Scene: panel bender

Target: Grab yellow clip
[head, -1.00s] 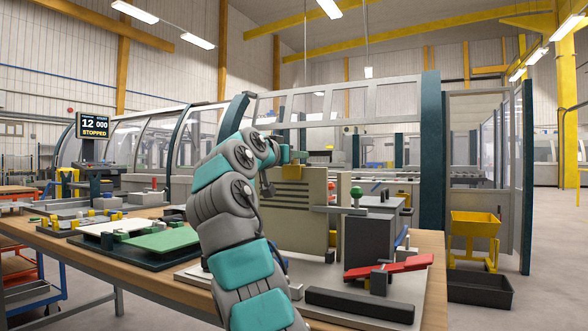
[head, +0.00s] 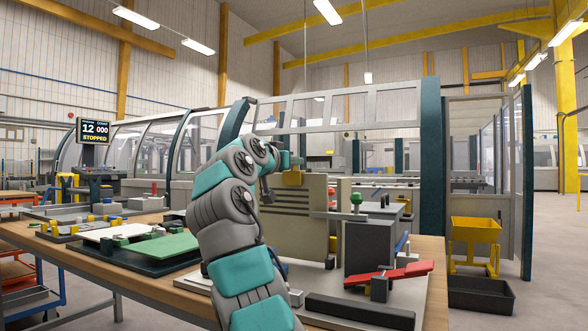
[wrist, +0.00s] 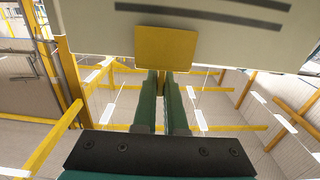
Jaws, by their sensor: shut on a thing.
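The yellow clip (head: 292,178) sits at the upper edge of an upright beige slotted panel (head: 290,226) in the head view. In the wrist view the yellow clip (wrist: 165,48) is a flat yellow plate lying against the beige panel (wrist: 90,22). My gripper (wrist: 163,72) has its two green fingers close together, with their tips at the clip's edge. The fingers are shut on the clip. In the head view my gripper's tips are small and partly hidden by my arm.
A grey block with a green knob (head: 356,198) and a red lever (head: 390,273) stand right of the panel on the wooden workbench (head: 430,290). A green sheet (head: 160,246) lies on the left.

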